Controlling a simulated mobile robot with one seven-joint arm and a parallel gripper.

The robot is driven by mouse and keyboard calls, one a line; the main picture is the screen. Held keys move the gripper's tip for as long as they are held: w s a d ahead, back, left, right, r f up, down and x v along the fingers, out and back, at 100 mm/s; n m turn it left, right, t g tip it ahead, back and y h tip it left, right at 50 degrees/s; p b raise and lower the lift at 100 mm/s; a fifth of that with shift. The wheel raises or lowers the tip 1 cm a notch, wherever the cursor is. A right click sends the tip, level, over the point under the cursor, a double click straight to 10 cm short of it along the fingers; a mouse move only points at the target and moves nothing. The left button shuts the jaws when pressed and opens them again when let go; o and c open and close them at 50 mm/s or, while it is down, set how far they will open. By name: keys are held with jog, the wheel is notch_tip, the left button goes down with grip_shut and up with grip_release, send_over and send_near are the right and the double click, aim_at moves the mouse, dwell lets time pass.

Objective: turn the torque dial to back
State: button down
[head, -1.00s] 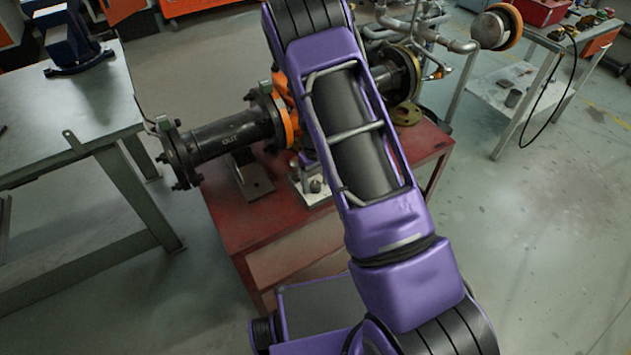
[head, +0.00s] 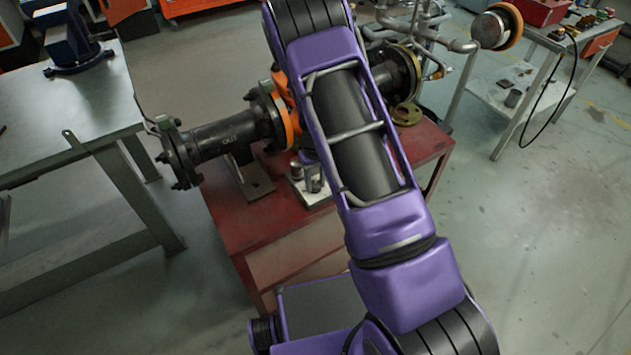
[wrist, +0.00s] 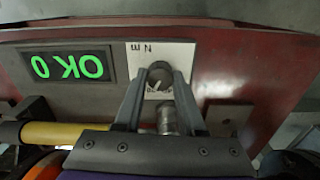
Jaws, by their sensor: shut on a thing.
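The torque dial (wrist: 160,72) is a small dark round knob with a pale pointer line, on a white plate (wrist: 178,54) marked "N m" in the wrist view. The lettering appears upside down there. My gripper (wrist: 160,82) is shut on the dial, with one finger on each side of it. The pointer line slants toward the lower left in the wrist view. In the head view my own purple arm hides the dial and the gripper.
A lit green display (wrist: 67,66) reading "OK 0" upside down sits beside the dial. A black flanged pipe (head: 225,137) and orange valve parts stand on the red table (head: 265,220). A steel bench (head: 85,100) stands at left. Open floor lies at right.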

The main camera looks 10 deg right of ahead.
aim_at(316, 184)
jog(key=m, duration=0.3)
jog(key=shift+m+b, duration=0.35)
jog(key=shift+m, duration=0.05)
jog(key=m, duration=0.4)
dwell(0.3)
jog(key=c, duration=0.5)
grip_release()
jog(key=shift+r, duration=0.1)
notch_tip(316, 184, up, 17)
jog(key=p, duration=0.1)
jog(key=shift+r, duration=0.15)
